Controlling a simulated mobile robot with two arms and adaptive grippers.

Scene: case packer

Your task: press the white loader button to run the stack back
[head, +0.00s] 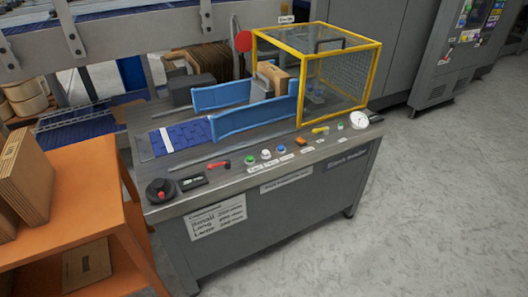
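A white button (266,154) sits on the front control ledge of the grey stack loader (330,182), between a green button (249,160) and a blue button (281,149). Small labels lie in front of the buttons, too small to read. A brown carton stack (272,77) stands between two blue guide walls (240,117), at the opening of the yellow-framed guard (340,85). Neither of my grippers shows in the head view, and nothing touches the white button.
The ledge also holds a black knob (159,191), a red-handled lever (218,165), an orange button (300,142), a yellow lever (320,130) and a white dial (359,120). An orange shelf (88,185) with cartons stands at left. The floor (420,210) at right is clear.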

